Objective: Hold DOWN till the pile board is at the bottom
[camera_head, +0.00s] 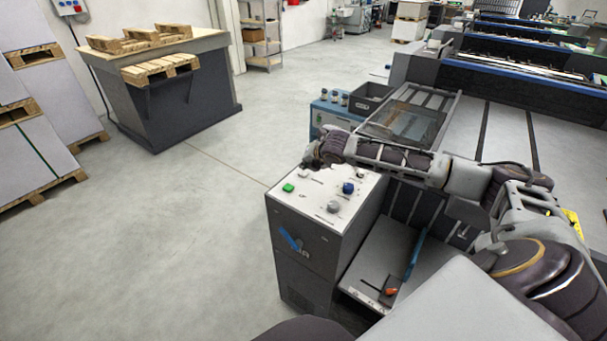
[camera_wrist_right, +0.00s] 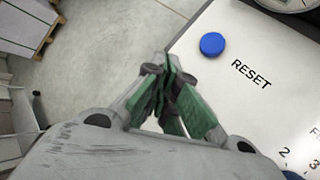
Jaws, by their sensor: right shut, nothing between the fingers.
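A grey control cabinet (camera_head: 312,240) has a white top panel (camera_head: 312,207) with a green button, a blue knob and a grey knob. My right gripper (camera_head: 311,158) is above the far edge of this panel, shut and empty. In the right wrist view its closed fingertips (camera_wrist_right: 165,80) appear beside the panel edge, with floor behind them. A blue button (camera_wrist_right: 212,44) near the word RESET is to their right, apart from them. No DOWN label can be read. I cannot tell which part is the pile board. My left gripper is not in view.
Right of the cabinet is a low grey surface (camera_head: 372,247) with a blue bar and a small orange-topped part. A dark bin (camera_head: 371,97) and a long machine stand behind. The floor (camera_head: 180,240) left of the cabinet is clear.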

